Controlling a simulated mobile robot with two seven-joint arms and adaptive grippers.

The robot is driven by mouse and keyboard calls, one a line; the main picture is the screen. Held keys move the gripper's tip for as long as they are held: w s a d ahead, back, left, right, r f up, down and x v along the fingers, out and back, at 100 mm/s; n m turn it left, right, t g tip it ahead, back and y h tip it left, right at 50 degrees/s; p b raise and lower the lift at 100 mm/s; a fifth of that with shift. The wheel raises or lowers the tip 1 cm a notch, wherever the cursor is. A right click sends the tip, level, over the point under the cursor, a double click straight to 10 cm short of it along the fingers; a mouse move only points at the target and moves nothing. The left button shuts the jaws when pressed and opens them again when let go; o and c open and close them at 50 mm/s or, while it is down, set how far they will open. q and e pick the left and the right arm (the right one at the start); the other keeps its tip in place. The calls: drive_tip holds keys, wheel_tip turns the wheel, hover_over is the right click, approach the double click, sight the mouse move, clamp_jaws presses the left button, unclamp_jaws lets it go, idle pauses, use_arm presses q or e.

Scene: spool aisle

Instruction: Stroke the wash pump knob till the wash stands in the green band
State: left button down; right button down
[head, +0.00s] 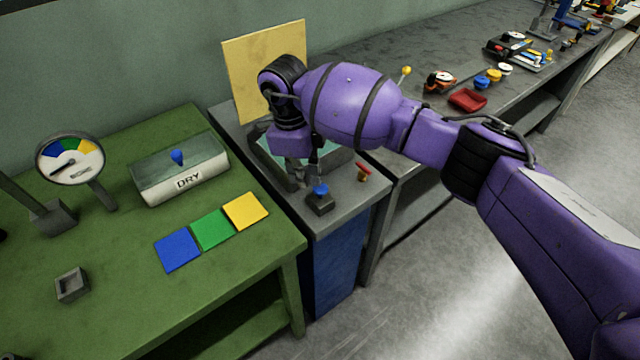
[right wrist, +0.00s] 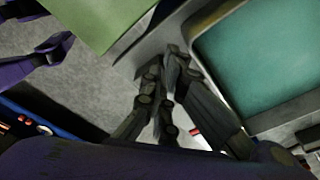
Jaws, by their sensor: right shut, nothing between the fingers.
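A blue-topped knob (head: 320,190) stands on a small dark block on the grey bench's front ledge; I take it for the wash pump knob. My right gripper (head: 314,172) points down just behind and above it; contact cannot be told. In the right wrist view the fingers (right wrist: 172,52) are closed together and empty, and no blue knob shows. The teal wash (right wrist: 270,55) lies in its basin beside them, mostly hidden by my arm in the head view. A round gauge (head: 70,158) has blue, green and yellow bands; its needle points low left, seemingly outside the green.
A red-handled fitting (head: 363,172) sits right of the knob. A yellow board (head: 262,65) stands behind the basin. The green table (head: 130,285) holds the DRY box (head: 180,172) with a blue knob, three coloured tiles (head: 211,230) and a small grey tray (head: 72,284).

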wheel_tip(320, 180, up, 12)
drive_tip(key=a, duration=0.1)
drive_tip(key=shift+w, duration=0.15)
idle(0.3)
drive_tip(key=shift+a, duration=0.1)
idle(1.0)
